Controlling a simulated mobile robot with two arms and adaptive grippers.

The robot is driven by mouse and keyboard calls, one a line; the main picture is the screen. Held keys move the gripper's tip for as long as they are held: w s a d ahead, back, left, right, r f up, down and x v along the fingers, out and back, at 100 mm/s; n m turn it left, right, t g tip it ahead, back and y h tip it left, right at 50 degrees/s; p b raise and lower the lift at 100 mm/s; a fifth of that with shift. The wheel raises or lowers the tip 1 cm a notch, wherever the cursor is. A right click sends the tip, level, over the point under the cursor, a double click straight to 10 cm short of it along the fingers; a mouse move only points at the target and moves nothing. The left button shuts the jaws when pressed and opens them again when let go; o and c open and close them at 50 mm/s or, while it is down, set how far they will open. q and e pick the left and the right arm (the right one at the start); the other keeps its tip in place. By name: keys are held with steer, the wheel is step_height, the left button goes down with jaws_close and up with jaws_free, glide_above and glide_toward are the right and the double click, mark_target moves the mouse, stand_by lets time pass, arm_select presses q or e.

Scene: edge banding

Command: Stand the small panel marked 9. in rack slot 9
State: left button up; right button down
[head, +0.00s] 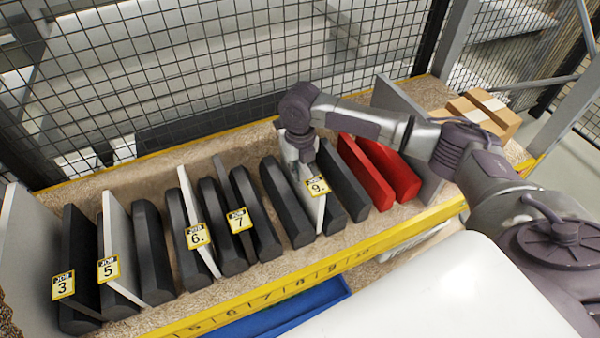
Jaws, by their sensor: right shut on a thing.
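The small panel marked 9. (321,212) is a thin pale panel with a yellow label. It stands nearly upright between two black dividers of the rack, roughly in line with the 9 on the rack's yellow front edge (332,268). My right gripper (301,155) reaches down from above and is shut on the panel's top edge. The fingertips are partly hidden, and I cannot see whether the panel's lower edge touches the rack floor. My left gripper is not in view.
Panels marked 3 (70,255), 5 (117,235), 6. (188,200) and 7 (225,185) stand between black dividers to the left. Two red dividers (367,172) stand to the right. Wire mesh (200,60) rises behind, and cardboard boxes (487,112) lie at the right.

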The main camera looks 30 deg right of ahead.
steer(key=shift+d+f, duration=0.15)
steer(key=shift+f, duration=0.7)
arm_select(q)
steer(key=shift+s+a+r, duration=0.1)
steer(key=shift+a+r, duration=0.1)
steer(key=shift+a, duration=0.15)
arm_select(e)
steer(key=c, duration=1.2)
jaws_free()
steer(key=shift+f, duration=0.15)
steer(key=shift+o, duration=0.2)
steer(key=shift+r, duration=0.25)
step_height(320, 180, up, 10)
steer(key=shift+r+b, duration=0.25)
steer(key=shift+b, duration=0.95)
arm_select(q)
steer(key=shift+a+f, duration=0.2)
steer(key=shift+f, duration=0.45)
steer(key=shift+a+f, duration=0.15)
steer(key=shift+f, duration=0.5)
arm_select(e)
steer(key=shift+r, duration=0.7)
